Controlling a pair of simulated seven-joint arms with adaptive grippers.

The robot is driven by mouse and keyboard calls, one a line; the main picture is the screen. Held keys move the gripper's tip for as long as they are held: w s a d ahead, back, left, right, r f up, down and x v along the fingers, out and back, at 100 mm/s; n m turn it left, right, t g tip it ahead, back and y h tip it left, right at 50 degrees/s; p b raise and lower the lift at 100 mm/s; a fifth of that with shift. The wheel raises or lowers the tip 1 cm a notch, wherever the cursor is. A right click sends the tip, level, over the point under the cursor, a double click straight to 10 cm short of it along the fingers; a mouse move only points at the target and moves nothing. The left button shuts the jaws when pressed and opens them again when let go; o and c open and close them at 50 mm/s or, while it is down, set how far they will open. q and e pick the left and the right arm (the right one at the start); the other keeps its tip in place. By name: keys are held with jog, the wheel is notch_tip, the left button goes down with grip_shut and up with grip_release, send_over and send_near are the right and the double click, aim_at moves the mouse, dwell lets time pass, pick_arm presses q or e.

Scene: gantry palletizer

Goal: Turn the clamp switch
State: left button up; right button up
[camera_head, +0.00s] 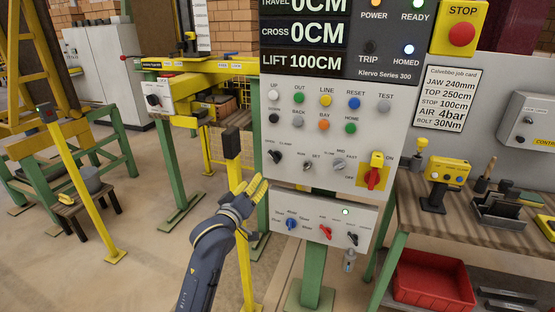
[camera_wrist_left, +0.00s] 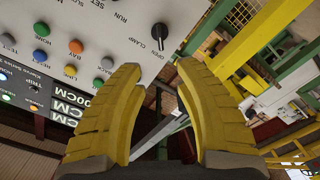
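The clamp switch (camera_head: 276,156) is a small black knob at the lower left of the grey control panel, under an OPEN / CLAMP label. It also shows in the left wrist view as a black knob (camera_wrist_left: 160,34), beyond the fingertips. I cannot tell surely which label it points to. My left gripper (camera_head: 254,187), with yellow fingers, is below and a little left of the switch, apart from it. In the left wrist view its fingers (camera_wrist_left: 158,72) are spread with nothing between them. My right gripper is not in view.
A black-capped yellow post (camera_head: 231,145) stands just left of the panel, close to my left gripper. A lower panel (camera_head: 313,212) carries blue, red and black knobs. A red rotary switch (camera_head: 372,178) is at the right.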

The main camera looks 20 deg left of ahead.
aim_at(273, 159)
pick_arm(q)
jog(key=w, duration=1.1)
jog(key=w+d, duration=0.1)
jog(key=w, duration=0.5)
jog(key=shift+w+d, duration=0.1)
jog(key=shift+c, duration=0.4)
grip_shut()
